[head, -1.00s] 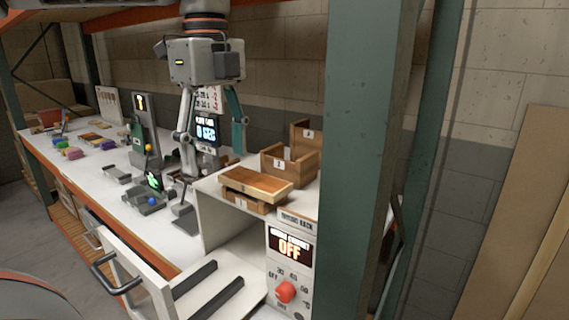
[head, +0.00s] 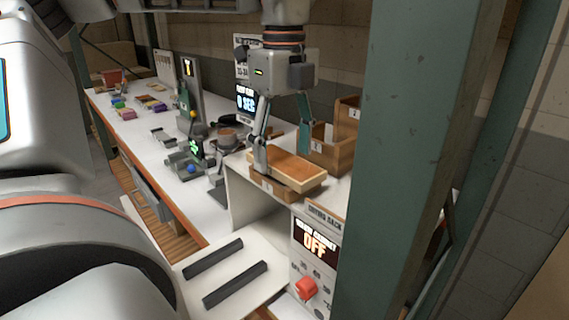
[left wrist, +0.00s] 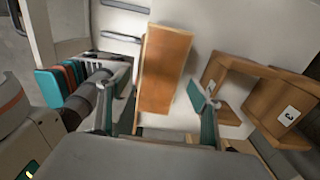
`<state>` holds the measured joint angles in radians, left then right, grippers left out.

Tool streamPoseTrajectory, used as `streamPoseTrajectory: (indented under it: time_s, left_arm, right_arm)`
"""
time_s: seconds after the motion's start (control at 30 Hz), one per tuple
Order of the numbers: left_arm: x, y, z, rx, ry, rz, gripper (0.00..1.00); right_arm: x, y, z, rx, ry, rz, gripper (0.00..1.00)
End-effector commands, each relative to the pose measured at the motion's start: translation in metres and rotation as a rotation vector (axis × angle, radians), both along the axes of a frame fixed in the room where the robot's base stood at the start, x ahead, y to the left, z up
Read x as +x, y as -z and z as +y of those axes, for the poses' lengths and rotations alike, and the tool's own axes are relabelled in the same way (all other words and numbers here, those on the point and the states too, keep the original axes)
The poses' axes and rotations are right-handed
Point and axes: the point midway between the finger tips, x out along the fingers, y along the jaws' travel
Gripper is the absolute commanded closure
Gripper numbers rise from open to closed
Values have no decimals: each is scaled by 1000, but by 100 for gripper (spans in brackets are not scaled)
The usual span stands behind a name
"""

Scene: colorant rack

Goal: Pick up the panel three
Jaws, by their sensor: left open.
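A flat reddish-brown wooden panel (head: 287,170) with a lighter edge lies on top of a low wooden box on the white rack top. It also shows in the left wrist view (left wrist: 166,62); I see no number on it. My left gripper (head: 283,157) is open just above the panel, one finger near each long side. In the left wrist view the fingers (left wrist: 158,108) stand apart, with the panel between and beyond them. I cannot tell whether they touch it. My right gripper is not in view.
More wooden boxes (head: 326,150) stand right behind the panel. A green post (head: 410,150) rises at the right. The rack front has an OFF display (head: 315,240) and red knob (head: 306,288). Small devices (head: 185,165) stand on the white bench at left. My white arm covers the left foreground.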

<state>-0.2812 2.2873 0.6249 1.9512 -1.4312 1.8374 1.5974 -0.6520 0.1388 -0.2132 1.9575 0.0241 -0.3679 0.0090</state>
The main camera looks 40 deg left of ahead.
Motion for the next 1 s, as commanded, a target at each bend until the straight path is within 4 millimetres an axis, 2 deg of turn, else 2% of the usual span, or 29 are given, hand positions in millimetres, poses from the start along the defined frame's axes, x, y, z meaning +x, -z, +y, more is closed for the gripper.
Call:
streamPoseTrajectory:
  time_s: [0.1,0.33,0.37,0.5,1.0]
  left_arm:
    - [0,9,0,-1,0,-1,35]
    - [0,10,0,0,-1,-2,35]
    - [0,10,0,0,-1,-2,41]
    - [0,10,0,0,-1,-2,77]
    - [0,3,3,1,-2,-3,78]
  right_arm:
    - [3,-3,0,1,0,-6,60]
    - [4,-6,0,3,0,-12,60]
    - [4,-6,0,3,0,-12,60]
    - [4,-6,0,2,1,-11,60]
    - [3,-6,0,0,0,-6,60]
